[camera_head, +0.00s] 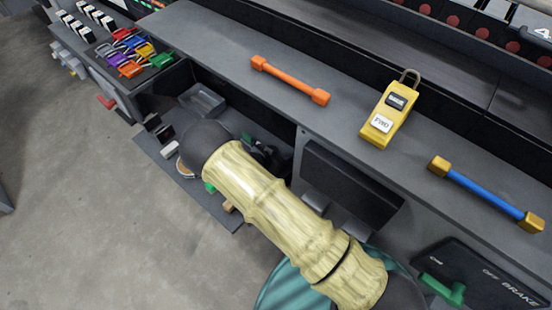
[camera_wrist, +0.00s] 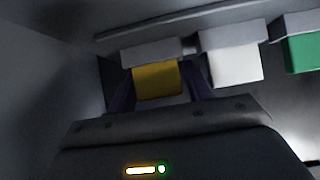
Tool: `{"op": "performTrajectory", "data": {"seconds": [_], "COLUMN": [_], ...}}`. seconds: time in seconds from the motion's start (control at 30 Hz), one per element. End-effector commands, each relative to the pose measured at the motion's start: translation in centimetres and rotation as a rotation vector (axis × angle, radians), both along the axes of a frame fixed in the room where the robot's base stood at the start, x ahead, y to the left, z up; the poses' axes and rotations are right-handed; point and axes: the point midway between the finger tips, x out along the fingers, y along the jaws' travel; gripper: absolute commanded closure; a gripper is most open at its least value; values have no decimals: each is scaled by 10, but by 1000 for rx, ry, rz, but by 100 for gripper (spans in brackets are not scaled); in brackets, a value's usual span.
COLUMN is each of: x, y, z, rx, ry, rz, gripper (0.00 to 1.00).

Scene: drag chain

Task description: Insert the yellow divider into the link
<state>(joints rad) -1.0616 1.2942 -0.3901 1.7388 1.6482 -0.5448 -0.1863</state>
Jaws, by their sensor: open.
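A yellow block (camera_wrist: 158,82), which looks like the yellow divider, hangs below a grey holder (camera_wrist: 150,52) in the wrist view. My gripper (camera_wrist: 158,70) is open, with one dark finger on each side of the yellow block. I cannot tell whether the fingers touch it. In the head view my arm covers my gripper. I cannot pick out the link for certain in either view.
A white block (camera_wrist: 236,65) and a green block (camera_wrist: 303,52) hang to the right of the yellow one. A yellow padlock-like tag (camera_head: 388,115), an orange bar (camera_head: 288,80) and a blue bar (camera_head: 485,192) lie on the bench (camera_head: 225,50). Coloured padlocks (camera_head: 130,50) lie at the left.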

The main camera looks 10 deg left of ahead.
Motion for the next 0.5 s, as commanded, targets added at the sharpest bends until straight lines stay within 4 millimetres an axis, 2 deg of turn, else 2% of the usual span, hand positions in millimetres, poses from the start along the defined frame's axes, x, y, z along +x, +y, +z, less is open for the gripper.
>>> {"op": "performTrajectory", "data": {"seconds": [0.27,0.43,0.5], "x": [0,0,0], "y": [0,0,0], "z": [0,0,0], "rx": [-1,-1,-1], "ry": [0,0,0], "rz": [1,1,1], "gripper": [49,82,82]}}
